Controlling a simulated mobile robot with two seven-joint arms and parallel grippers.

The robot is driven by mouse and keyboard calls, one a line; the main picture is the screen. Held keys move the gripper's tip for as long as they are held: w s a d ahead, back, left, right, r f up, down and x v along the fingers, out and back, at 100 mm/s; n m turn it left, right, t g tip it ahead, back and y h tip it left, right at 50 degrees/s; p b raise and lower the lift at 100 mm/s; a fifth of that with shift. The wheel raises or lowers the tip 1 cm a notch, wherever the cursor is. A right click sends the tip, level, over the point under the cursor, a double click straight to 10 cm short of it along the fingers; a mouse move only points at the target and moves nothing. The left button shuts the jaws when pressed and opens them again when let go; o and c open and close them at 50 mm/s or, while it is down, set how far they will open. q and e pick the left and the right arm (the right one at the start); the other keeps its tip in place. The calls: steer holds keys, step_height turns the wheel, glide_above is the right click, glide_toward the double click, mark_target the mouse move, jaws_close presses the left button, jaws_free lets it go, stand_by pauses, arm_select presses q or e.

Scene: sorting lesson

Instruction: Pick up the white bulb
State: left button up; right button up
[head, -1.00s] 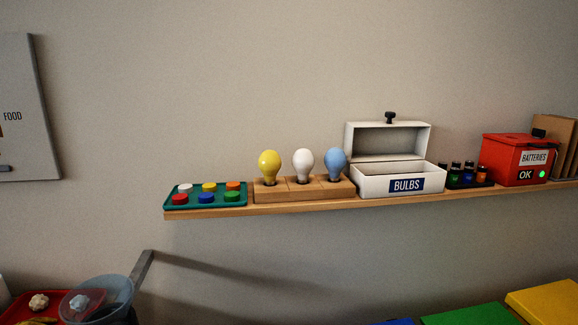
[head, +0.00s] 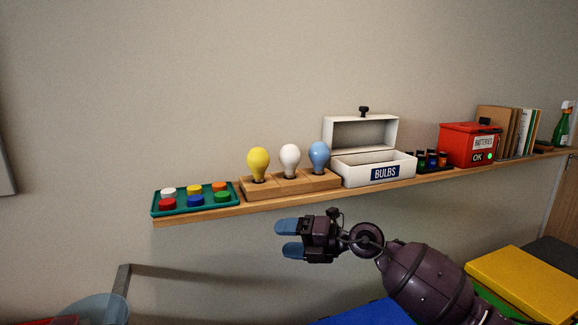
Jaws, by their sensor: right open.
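The white bulb (head: 290,159) stands upright in the middle of a wooden holder (head: 291,187) on the wall shelf. A yellow bulb (head: 258,162) stands to its left and a blue bulb (head: 319,157) to its right in the same holder. My right gripper (head: 287,238) is open and empty, with blue fingertips pointing left. In the picture it is below the shelf and below the white bulb, apart from both. My left gripper is not in view.
An open white box labelled BULBS (head: 345,172) stands right of the holder. A teal tray of coloured buttons (head: 235,207) lies left of it. Batteries and a red BATTERIES box (head: 455,146) are further right. The shelf edge (head: 200,215) lies above my right gripper. Coloured boxes (head: 525,280) are below.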

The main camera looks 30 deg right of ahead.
steer(key=w+d+r+n+h, duration=0.2)
steer(key=w+d+r+h, duration=0.25)
steer(key=d+r, duration=0.4)
steer(key=t+h, duration=0.1)
steer(key=h, duration=0.4)
glide_toward(297, 154)
steer(key=w, duration=0.3)
steer(key=shift+m, duration=0.3)
steer(key=x, duration=0.4)
steer(key=shift+w+f, duration=0.1)
steer(key=shift+f, duration=0.15)
steer(key=shift+f+x, duration=0.15)
steer(key=shift+x, duration=1.25)
steer(key=shift+f+x, duration=0.15)
steer(key=shift+x, duration=1.2)
steer(key=shift+a, duration=0.15)
steer(key=c, duration=0.4)
